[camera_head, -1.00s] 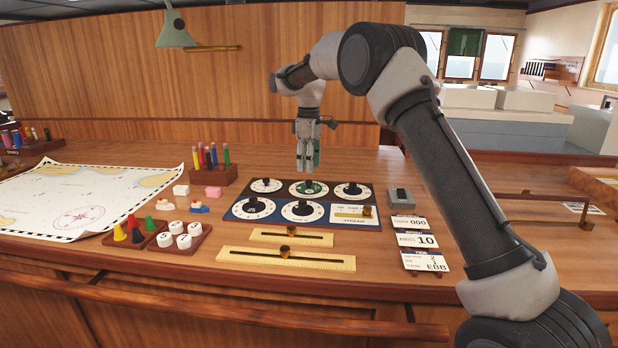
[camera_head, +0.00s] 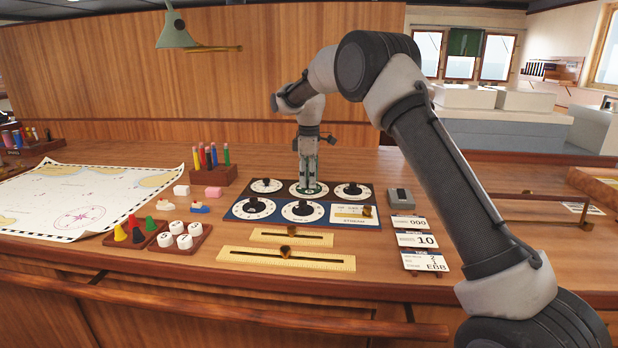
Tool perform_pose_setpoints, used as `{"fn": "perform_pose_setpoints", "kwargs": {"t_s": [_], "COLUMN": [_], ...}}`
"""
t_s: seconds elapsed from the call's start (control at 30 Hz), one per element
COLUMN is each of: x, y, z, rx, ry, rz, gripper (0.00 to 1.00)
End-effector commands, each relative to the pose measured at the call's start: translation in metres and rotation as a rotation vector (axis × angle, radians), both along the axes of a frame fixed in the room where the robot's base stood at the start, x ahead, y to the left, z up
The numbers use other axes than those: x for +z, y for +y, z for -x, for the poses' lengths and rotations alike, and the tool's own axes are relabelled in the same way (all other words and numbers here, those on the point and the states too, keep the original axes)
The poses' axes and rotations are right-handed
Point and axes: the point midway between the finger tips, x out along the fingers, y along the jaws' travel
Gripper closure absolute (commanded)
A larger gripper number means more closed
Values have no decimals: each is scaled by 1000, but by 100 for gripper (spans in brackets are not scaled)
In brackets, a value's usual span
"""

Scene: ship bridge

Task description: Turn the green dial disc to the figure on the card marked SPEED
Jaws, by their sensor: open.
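The dial panel (camera_head: 374,222) lies on the desk with two rows of white-faced dials. The green dial disc (camera_head: 309,191) is the middle dial of the far row. My gripper (camera_head: 308,184) points straight down over it, open, its fingertips at or just above the disc's face. The fingers hide part of the disc, so its setting and any contact cannot be told. The middle card (camera_head: 416,240) on the right reads 10; its small heading is too small to read surely. The far card (camera_head: 410,223) shows 000 and the near card (camera_head: 425,261) EBB.
Black-knobbed dials (camera_head: 265,186) and (camera_head: 349,190) flank the green disc closely. A grey box (camera_head: 401,198) stands right of the panel. Yellow slide rules (camera_head: 284,259), a pencil block (camera_head: 212,176), a chart (camera_head: 80,200) and small tokens lie around. The desk behind the panel is clear.

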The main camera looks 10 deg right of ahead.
Motion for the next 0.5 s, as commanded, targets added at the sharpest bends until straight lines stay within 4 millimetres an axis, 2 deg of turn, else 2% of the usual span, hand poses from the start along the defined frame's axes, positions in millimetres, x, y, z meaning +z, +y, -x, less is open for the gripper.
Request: {"fn": "perform_pose_setpoints", "kwargs": {"t_s": [0.07, 0.1, 0.3, 0.33, 0.5], "x": [0, 0, 0, 0, 1], "y": [0, 0, 0, 0, 0], "z": [0, 0, 0, 0, 0], "rx": [0, 0, 0, 0, -2], "ry": [0, 0, 0, 0, 0], "rz": [0, 0, 0, 0, 0], "gripper": [57, 61, 98, 100, 100]}}
